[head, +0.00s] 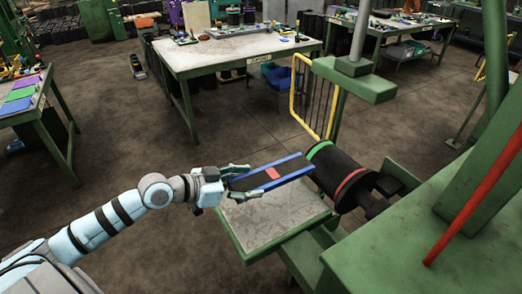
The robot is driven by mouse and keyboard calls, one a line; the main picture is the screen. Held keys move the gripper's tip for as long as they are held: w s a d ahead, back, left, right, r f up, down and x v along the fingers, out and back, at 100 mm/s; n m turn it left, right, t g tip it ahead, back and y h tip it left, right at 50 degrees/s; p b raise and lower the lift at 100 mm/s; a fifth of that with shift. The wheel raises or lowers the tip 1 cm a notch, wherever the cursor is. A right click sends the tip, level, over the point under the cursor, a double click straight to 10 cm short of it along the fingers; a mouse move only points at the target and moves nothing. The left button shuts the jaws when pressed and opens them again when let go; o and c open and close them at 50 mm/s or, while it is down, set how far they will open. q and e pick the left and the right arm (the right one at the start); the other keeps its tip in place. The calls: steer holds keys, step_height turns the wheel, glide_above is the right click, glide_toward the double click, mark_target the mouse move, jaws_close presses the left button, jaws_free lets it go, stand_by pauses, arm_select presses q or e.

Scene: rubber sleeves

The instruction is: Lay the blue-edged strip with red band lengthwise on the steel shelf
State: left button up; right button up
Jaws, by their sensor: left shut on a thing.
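The blue-edged strip (292,172) is dark with blue long edges and a red band across its middle. My left gripper (240,184) is shut on the strip's left end. It holds the strip out to the right, above the steel shelf (262,222), a grey plate with a green frame. The strip's right end reaches close to a black drum (338,165) with a green and a red ring; I cannot tell whether they touch. My right gripper is not in view.
Green machine framework (440,230) with a red bar (473,198) fills the right side. A yellow guard rail (300,90) stands behind the drum. A worktable (235,52) is at the back and another table (35,105) at the left. The floor between is open.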

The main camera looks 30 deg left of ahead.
arm_select(q)
steer(key=w, duration=0.1)
steer(key=b, duration=0.6)
glide_above(247, 213)
step_height(247, 213, down, 6)
steer(key=shift+w+d+r, duration=0.1)
steer(key=shift+w+f, duration=0.1)
steer(key=shift+f, duration=0.3)
steer(key=shift+r, duration=0.1)
steer(key=shift+r, duration=0.1)
steer(key=shift+s+f+b, duration=0.2)
steer(key=shift+f+b, duration=2.15)
